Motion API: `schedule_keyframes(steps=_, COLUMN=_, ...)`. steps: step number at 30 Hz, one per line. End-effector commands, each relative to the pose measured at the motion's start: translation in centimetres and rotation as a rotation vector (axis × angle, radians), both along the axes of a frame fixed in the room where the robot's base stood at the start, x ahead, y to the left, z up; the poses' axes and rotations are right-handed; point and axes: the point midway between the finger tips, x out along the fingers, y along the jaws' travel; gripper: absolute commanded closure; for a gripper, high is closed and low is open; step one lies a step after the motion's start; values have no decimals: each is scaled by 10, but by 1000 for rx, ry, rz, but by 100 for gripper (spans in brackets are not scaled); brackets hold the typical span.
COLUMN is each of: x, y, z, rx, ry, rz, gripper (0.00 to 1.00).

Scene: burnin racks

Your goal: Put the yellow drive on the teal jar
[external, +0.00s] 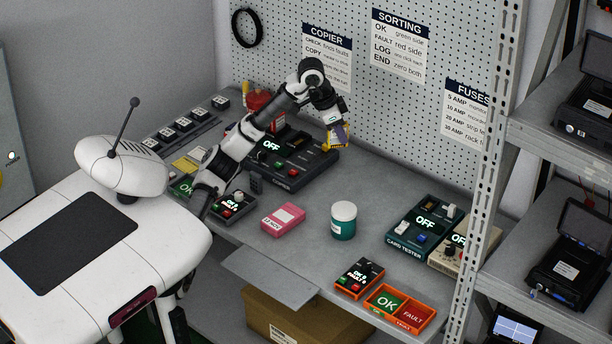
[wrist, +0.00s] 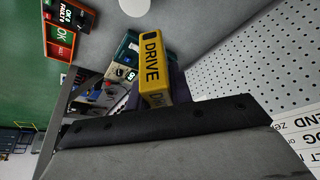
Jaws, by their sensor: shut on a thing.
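The yellow drive (wrist: 154,62) is held in my gripper (external: 338,137), which is shut on it. In the external view the drive (external: 331,139) is in the air above the front right of the black copier, mostly covered by the gripper. The teal jar (external: 343,224) stands upright on the bench, with a white lid, to the right of the pink box. It is below the gripper and apart from the drive. In the wrist view a white round shape at the top edge (wrist: 134,6) looks like the jar's lid.
The black copier (external: 290,161) lies behind the pink box (external: 283,219). The green card tester (external: 422,227) is right of the jar. An orange OK/FAULT tray (external: 400,318) and a small tester (external: 359,278) lie in front. Bench around the jar is clear. A pegboard (external: 400,110) rises behind.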

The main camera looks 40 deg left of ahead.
Motion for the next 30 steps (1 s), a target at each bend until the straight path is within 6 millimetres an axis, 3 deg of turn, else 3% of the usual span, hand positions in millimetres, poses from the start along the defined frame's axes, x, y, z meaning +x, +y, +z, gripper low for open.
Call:
schedule_keyframes(steps=3, x=-8, y=-28, z=6, rx=-2, ry=-2, rz=-52, gripper=100)
schedule_keyframes(steps=8, x=-12, y=-42, z=2, rx=-4, ry=1, rz=-79, gripper=100)
schedule_keyframes(steps=21, x=-13, y=-41, z=-107, rx=-3, ry=2, rz=-80, gripper=100)
schedule_keyframes(steps=25, x=-13, y=-41, z=-132, rx=-4, ry=1, rz=-79, gripper=100)
schedule_keyframes(steps=30, x=-13, y=-42, z=-147, rx=-3, ry=-1, rz=-77, gripper=100)
